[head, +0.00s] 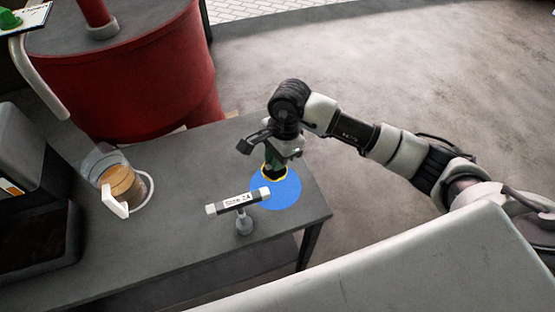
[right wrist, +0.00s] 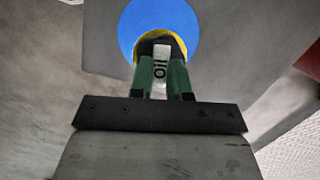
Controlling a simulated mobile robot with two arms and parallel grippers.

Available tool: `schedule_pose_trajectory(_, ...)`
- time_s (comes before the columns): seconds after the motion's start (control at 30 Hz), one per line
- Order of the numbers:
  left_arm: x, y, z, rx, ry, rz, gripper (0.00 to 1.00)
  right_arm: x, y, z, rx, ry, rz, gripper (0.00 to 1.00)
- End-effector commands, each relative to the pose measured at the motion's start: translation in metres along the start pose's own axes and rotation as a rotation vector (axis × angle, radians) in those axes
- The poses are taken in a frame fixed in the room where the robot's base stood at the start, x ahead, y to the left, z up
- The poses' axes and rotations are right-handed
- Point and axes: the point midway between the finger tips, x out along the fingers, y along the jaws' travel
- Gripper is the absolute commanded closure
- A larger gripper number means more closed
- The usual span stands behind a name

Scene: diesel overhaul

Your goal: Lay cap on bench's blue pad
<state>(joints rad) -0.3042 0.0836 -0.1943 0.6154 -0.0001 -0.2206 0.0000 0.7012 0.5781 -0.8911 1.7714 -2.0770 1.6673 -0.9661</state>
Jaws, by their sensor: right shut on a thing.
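The blue pad (head: 280,195) is a round disc on the dark bench top (head: 180,235), near its right end. My right gripper (head: 271,165), with green fingers, points down at the pad's far edge. It is shut on the cap (head: 283,172), whose yellow rim shows below the fingers. In the right wrist view the fingers (right wrist: 161,75) grip a pale tab lettered "oil" on the black and yellow cap (right wrist: 181,46), with the blue pad (right wrist: 155,15) behind it. I cannot tell whether the cap touches the pad. My left gripper is not in view.
A labelled sign (head: 238,201) on a short stand is close to the pad's near left side. A glass jug (head: 120,182) with amber contents stands further left, near a grey machine (head: 20,150). A red drum (head: 125,65) is behind the bench. The floor at right is clear.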

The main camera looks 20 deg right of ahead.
Motion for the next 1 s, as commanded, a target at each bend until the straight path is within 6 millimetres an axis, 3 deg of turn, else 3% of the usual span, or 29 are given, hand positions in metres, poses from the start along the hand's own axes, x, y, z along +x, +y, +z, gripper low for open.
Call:
schedule_pose_trajectory(0.5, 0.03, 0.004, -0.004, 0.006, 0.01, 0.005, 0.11, 0.056, 0.001, -0.011, -0.004, 0.0, 0.002, 1.0)
schedule_pose_trajectory(0.87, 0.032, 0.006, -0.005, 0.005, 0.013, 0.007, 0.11, 0.061, 0.001, -0.013, -0.006, 0.0, 0.002, 1.0)
schedule_pose_trajectory(0.9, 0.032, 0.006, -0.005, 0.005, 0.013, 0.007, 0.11, 0.061, 0.001, -0.013, -0.006, 0.0, 0.002, 0.8)
schedule_pose_trajectory(1.0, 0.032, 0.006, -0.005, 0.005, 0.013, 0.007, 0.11, 0.061, 0.001, -0.013, -0.006, 0.0, 0.002, 0.65)
